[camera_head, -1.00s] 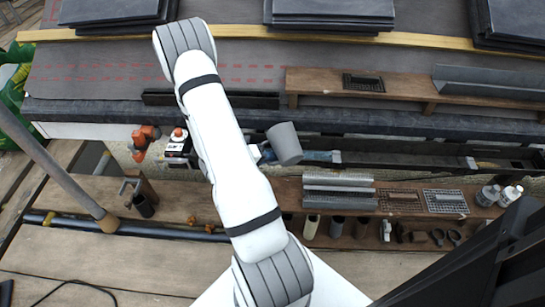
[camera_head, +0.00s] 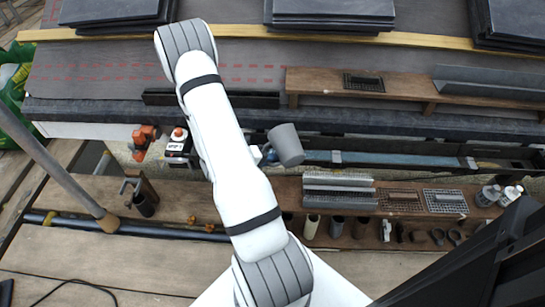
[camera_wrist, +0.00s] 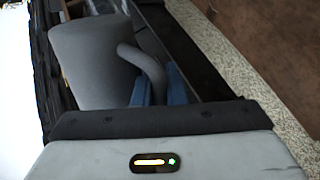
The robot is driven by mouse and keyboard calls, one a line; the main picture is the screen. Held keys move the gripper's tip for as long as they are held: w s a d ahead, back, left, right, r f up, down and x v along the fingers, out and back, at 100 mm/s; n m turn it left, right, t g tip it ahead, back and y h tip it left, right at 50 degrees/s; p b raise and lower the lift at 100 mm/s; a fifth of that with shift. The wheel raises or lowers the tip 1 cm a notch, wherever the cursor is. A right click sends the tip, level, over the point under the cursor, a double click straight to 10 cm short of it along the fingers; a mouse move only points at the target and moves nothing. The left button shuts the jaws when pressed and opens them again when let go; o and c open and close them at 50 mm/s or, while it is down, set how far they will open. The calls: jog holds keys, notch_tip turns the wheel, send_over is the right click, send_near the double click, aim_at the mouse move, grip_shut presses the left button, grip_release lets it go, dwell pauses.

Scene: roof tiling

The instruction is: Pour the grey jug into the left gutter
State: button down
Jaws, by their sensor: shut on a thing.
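The grey jug (camera_head: 287,146) hangs tilted at the eave, over the left end of the visible gutter run. My gripper (camera_head: 264,155) is shut on its handle; in the wrist view the blue fingers (camera_wrist: 160,88) close around the handle of the jug (camera_wrist: 90,62). The long dark gutter (camera_head: 400,152) runs to the right below the roof edge. A light blue strip, looking like water, lies along it from beside the jug to a bracket (camera_head: 469,162). The jug's inside is hidden, so its contents cannot be told.
A wooden plank (camera_head: 325,83) with a grate and a grey channel lies on the roof above. A lower shelf (camera_head: 400,187) holds metal strips, grates and bottles (camera_head: 487,195). An orange tool (camera_head: 145,140) and a white-and-black device (camera_head: 179,146) stand left of my arm.

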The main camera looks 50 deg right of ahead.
jog(key=shift+r+p, duration=0.2)
jog(key=shift+p, duration=0.4)
jog(key=shift+s+a+r+n+g+p, duration=0.3)
jog(key=shift+n+g+p, duration=0.2)
jog(key=shift+p, duration=1.6)
jog(key=shift+s+f+n+g+p, duration=0.1)
jog(key=shift+f+n+g+p, duration=0.2)
jog(key=shift+p, duration=0.8)
jog(key=shift+r+n+p, duration=0.15)
jog(key=shift+n+p, duration=0.15)
jog(key=shift+p, duration=0.15)
